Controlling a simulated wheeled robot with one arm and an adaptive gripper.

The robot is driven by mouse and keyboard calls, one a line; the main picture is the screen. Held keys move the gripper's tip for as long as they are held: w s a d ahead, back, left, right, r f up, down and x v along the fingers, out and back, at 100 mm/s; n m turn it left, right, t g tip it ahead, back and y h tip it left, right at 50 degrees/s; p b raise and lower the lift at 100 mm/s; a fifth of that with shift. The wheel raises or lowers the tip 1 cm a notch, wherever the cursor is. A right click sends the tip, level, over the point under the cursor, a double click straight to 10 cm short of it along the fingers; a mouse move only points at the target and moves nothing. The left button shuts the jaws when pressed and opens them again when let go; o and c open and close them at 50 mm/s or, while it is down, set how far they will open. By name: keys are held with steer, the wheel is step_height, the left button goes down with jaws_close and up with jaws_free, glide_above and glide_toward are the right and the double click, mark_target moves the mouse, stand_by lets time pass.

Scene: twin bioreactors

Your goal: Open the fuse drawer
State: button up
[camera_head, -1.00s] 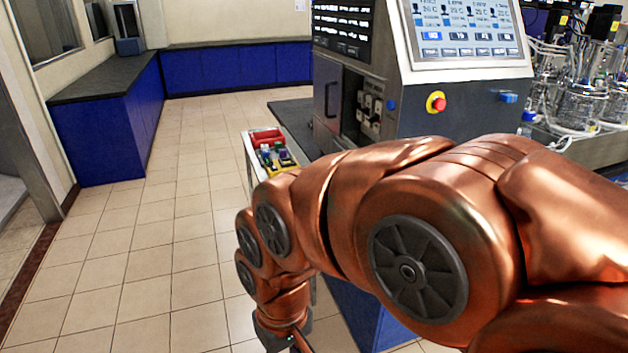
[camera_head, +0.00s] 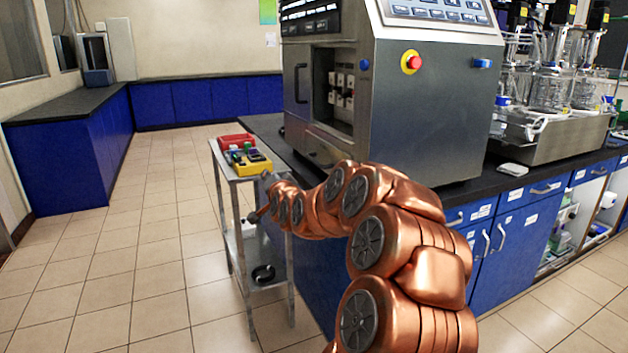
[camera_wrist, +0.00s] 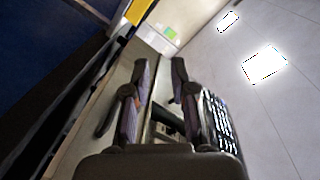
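The grey control cabinet (camera_head: 430,110) stands on the dark bench in the head view. Its left face has a closed panel with a dark vertical handle (camera_head: 297,84) and an open recess with pale switch- or fuse-like blocks (camera_head: 341,88). Below the recess is a low front strip (camera_head: 312,157), partly hidden by my arm; I cannot tell for sure which part is the fuse drawer. My gripper (camera_wrist: 160,68) is open and empty in the wrist view, its two fingers apart. In the head view my arm's end is left of the cabinet, beside the cart and below the recess, touching no cabinet part that I can see.
A metal cart (camera_head: 222,162) with a red tray (camera_head: 238,141) and a yellow tray (camera_head: 254,167) stands close by my arm's end. A red emergency button (camera_head: 411,63) is on the cabinet front. Glass vessels (camera_head: 550,85) stand at right. The tiled floor (camera_head: 150,250) at left is clear.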

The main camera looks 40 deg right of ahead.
mark_target(314, 161)
steer(key=s+d+f+m+h+b, duration=0.1)
steer(key=s+d+m+h+b, duration=0.15)
steer(key=d, duration=0.45)
steer(key=s+d+f+m+h+b, duration=0.1)
steer(key=d+m+h, duration=0.25)
steer(key=d, duration=0.35)
steer(key=shift+n, duration=0.5)
steer(key=shift+r+x, duration=0.2)
steer(key=shift+x, duration=1.65)
steer(key=shift+r+x, duration=0.2)
steer(key=shift+x, duration=1.65)
steer(key=shift+s, duration=0.1)
jaws_close()
